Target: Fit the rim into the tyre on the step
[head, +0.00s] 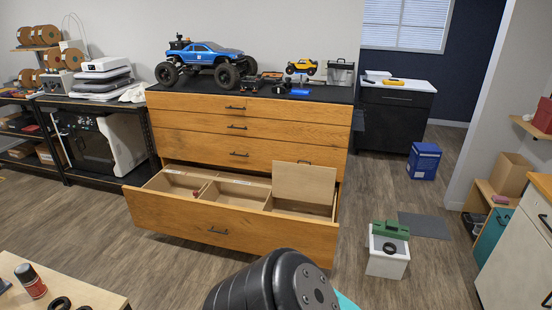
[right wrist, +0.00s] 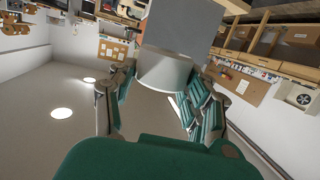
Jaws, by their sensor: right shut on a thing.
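I cannot tell for certain that this is the rim. In the head view a dark arm link of mine at the bottom hides the floor there, and the right fingers are out of sight. My left gripper is not in view.
A wooden cabinet has its bottom drawer (head: 220,232) pulled out, left of the step. A blue box (head: 424,161) and a grey mat (head: 425,225) are on the floor. A truck (head: 208,58) stands on the cabinet. Floor around the step is mostly clear.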

